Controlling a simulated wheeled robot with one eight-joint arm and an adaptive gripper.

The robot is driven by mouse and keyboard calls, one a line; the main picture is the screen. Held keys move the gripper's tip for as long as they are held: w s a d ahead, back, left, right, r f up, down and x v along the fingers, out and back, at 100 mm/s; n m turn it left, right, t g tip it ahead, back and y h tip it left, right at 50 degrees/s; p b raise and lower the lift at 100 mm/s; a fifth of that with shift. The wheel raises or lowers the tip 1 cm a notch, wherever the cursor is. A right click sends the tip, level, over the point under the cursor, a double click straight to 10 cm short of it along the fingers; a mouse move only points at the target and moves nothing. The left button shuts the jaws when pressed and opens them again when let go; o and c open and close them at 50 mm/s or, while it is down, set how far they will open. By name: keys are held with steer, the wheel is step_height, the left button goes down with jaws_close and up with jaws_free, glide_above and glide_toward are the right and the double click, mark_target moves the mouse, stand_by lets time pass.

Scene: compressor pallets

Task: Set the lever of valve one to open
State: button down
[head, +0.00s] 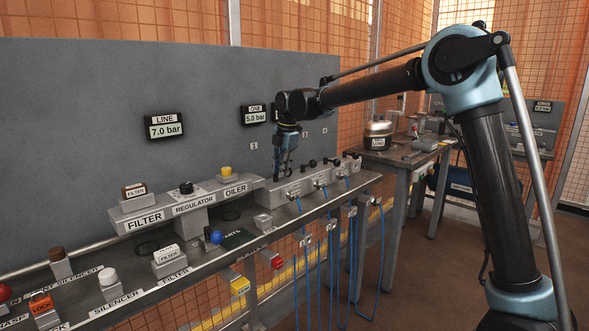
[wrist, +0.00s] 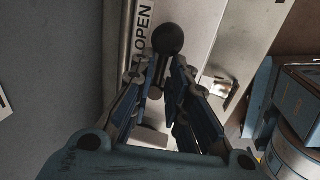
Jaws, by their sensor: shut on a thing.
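My gripper (head: 282,176) reaches down to the left end of the grey valve block (head: 294,186) on the bench. In the wrist view my gripper (wrist: 164,68) is shut on the valve lever, whose round black knob (wrist: 168,39) sticks out past the fingertips. I take it as the lever of valve one, the leftmost in the row. An OPEN label (wrist: 143,25) lies just left of the knob. The lever's lower part is partly hidden by the fingers. The display marked ONE (head: 254,115) reads 5.0 bar.
More black valve levers (head: 332,161) stand close to the right on the same block. The filter, regulator and oiler row (head: 192,205) is to the left. Blue hoses (head: 330,260) hang from the bench front. A grey panel (head: 80,130) rises behind. Floor at the right is clear.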

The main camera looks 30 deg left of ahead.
steer(key=shift+w+r, duration=0.1)
steer(key=shift+w, duration=0.45)
steer(key=c, duration=1.7)
jaws_free()
steer(key=shift+d, duration=0.1)
steer(key=shift+s, duration=0.15)
steer(key=shift+s+r, duration=0.1)
steer(key=shift+r, duration=0.15)
step_height(320, 180, up, 11)
steer(key=d, duration=0.2)
steer(key=shift+s, duration=0.2)
steer(key=shift+d, duration=0.1)
